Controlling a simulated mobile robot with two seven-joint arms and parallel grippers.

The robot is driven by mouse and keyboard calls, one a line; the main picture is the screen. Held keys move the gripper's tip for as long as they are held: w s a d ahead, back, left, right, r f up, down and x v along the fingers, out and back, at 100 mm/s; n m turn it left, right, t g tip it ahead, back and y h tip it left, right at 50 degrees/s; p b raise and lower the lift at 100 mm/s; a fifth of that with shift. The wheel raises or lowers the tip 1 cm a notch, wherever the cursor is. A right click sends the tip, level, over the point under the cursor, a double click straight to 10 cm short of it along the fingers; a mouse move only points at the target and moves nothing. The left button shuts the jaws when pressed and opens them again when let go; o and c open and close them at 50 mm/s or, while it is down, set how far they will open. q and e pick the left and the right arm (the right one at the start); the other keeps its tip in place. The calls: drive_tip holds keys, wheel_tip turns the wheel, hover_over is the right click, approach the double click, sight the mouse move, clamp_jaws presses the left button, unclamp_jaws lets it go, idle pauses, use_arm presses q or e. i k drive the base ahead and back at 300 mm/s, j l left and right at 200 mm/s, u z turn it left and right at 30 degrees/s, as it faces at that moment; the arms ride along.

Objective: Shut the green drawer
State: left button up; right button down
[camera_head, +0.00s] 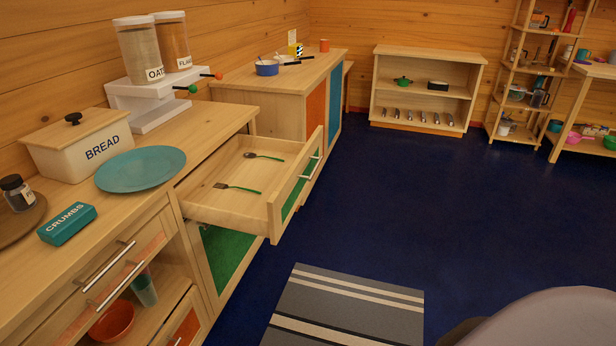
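The green drawer (233,206) stands pulled far out from the wooden counter on the left. Its front has a green panel (293,197) and a silver bar handle (311,167). Inside lie a fork with a green handle (237,188) and a spoon with a green handle (263,156). Neither my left gripper nor my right gripper shows in the head view.
A teal plate (141,169) and a bread box (77,145) stand on the counter beside the drawer, with a cereal dispenser (152,98) behind. A striped rug (345,310) lies on the blue floor (420,210), which is clear before the drawer.

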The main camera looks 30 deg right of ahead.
sight(282, 186)
drive_tip(key=i+l, duration=0.25)
drive_tip(key=l, duration=0.2)
drive_tip(key=i+l, duration=0.25)
drive_tip(key=l, duration=0.15)
drive_tip(key=i+l, duration=0.25)
drive_tip(key=l, duration=0.2)
drive_tip(key=i+l, duration=0.25)
drive_tip(key=l, duration=0.15)
